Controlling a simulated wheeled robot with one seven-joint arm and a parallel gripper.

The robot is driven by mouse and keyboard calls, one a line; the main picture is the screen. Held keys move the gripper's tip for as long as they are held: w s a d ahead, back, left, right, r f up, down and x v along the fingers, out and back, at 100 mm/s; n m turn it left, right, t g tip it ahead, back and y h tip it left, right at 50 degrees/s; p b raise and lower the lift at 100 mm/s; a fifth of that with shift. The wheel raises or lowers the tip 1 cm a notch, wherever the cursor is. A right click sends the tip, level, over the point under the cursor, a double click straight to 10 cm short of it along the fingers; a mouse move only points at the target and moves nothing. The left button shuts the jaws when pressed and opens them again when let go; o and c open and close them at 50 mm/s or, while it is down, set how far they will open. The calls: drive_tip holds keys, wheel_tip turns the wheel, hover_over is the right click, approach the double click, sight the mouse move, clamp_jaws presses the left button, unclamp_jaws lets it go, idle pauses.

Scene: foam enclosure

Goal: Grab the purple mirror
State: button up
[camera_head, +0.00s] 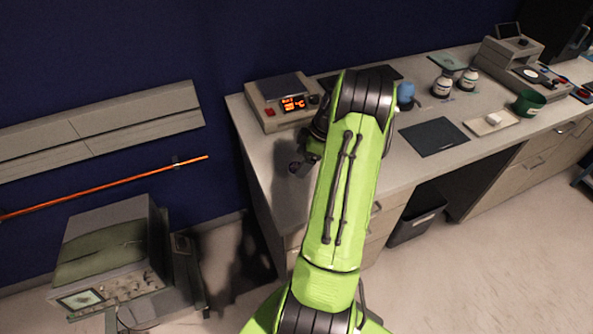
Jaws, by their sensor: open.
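My green arm reaches over the left end of the grey bench (268,170). My gripper (301,167) hangs low over the bench top, just left of the arm and in front of the hot plate. It is partly hidden by the arm's wrist, and its jaws are open. A small dark, slightly purplish round shape (294,167) shows at the gripper's left side. It is too small to tell whether it is the purple mirror or part of the gripper. I can make out no other purple mirror. The arm hides part of the bench.
A hot plate (279,104) with a lit red display stands behind the gripper. Right of the arm are a blue cup (405,91), a dark mat (433,137), bottles (442,86), a tray (477,129) and a green mug (529,103). An oscilloscope (110,250) stands at left.

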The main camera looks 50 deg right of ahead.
drive_tip(key=x, duration=0.2)
drive_tip(key=shift+w+f, duration=0.2)
drive_tip(key=shift+f, duration=0.2)
drive_tip(key=c, duration=1.2)
drive_tip(key=shift+o, duration=0.2)
drive_tip(key=shift+r, duration=0.15)
